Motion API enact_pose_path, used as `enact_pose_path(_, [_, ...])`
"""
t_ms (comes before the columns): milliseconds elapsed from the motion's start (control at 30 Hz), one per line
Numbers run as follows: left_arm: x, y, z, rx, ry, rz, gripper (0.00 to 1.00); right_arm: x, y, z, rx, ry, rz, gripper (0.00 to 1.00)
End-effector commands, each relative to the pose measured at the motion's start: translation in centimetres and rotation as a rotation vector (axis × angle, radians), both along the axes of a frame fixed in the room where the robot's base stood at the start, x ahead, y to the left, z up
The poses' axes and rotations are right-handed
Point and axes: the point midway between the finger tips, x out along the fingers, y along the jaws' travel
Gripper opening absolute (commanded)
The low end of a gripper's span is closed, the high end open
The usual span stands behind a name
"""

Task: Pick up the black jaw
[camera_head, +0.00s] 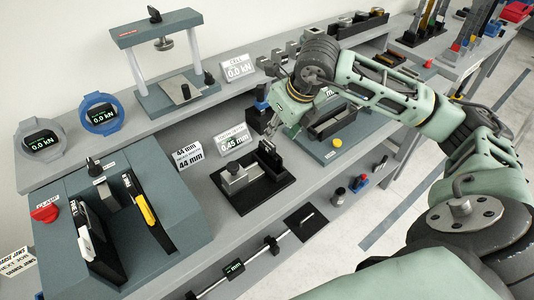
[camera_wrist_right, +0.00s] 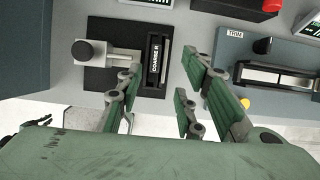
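A black jaw (camera_wrist_right: 157,62) with a white "COARSE R" label stands upright on a black base plate (camera_wrist_right: 98,83), beside a silver block with a round knob (camera_wrist_right: 87,53). In the head view the black jaw (camera_head: 270,158) is on the base plate (camera_head: 252,203), right of the silver block (camera_head: 236,177). My right gripper (camera_head: 272,128) is above and just behind the jaw there. My left gripper is not in view.
A grey fixture (camera_head: 115,215) with a black and a yellow-edged piece stands at left. A press frame (camera_head: 165,60) and round gauges (camera_head: 100,114) are behind. Another grey fixture (camera_head: 325,150) is close on the right.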

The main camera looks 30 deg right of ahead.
Motion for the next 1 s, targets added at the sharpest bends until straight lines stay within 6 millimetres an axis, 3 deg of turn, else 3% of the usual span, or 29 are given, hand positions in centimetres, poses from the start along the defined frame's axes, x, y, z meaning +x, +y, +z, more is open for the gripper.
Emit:
enact_pose_path(433, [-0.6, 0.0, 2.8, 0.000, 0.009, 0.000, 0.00, 2.1, 0.8, -5.3, 0.007, 0.002, 0.004, 0.34])
enact_pose_path(733, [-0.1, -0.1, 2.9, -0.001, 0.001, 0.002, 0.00, 2.4, 0.8, -6.2, 0.006, -0.001, 0.006, 0.34])
enact_pose_path(1000, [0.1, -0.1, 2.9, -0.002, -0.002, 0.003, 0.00, 2.4, 0.8, -6.2, 0.006, -0.001, 0.006, 0.12])
